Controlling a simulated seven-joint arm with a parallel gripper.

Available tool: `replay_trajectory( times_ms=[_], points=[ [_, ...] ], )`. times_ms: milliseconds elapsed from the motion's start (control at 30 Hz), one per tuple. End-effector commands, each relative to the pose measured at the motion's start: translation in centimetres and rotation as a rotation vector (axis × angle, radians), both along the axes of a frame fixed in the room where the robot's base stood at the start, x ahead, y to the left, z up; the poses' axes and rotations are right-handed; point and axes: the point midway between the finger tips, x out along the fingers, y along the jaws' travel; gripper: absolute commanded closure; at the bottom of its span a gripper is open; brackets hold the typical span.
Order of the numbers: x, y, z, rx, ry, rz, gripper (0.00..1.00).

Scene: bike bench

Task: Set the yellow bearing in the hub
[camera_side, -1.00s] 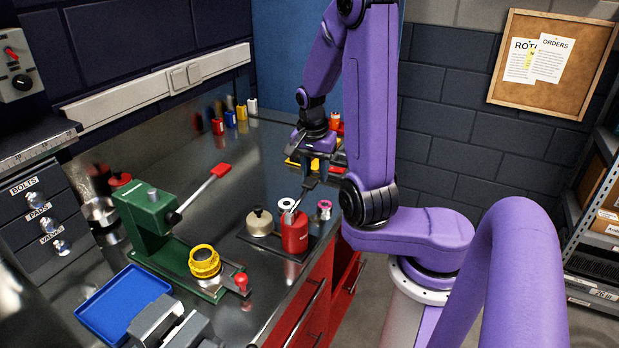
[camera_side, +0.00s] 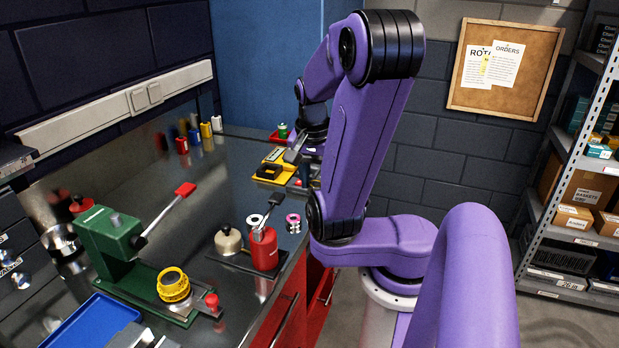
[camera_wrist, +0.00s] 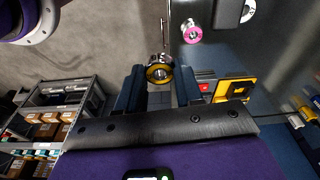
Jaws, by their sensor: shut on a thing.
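The yellow bearing (camera_wrist: 160,72), a small metal ring with a yellow band, is between the two fingertips in the wrist view. My gripper (camera_wrist: 159,80) is shut on it, and it is clear of any surface there. In the side view my gripper is mostly hidden behind my arm, near the far end of the bench, so the bearing cannot be made out there. The hub looks to be the yellow ring-shaped cup (camera_side: 173,284) on the base of the green press (camera_side: 118,250), at the front left, well away from my gripper. Its opening faces up.
The press lever (camera_side: 165,212) sticks up. A blue tray (camera_side: 95,325) lies front left. A yellow caddy (camera_side: 270,171) is near my gripper.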

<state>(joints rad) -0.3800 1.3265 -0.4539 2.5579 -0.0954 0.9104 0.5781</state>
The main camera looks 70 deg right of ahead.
Motion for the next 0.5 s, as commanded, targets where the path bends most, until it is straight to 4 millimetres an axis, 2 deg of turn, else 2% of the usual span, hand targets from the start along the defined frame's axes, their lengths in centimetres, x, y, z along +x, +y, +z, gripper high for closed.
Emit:
replay_trajectory(
  times_ms=[167,367,500],
  points=[
    [-0.1,0.0,1.7,-0.006,-0.005,0.001,0.95],
    [-0.1,0.0,5.2,-0.006,-0.006,0.000,0.95],
    [2.2,0.8,5.4,0.002,0.001,0.124,0.95]
  ],
)
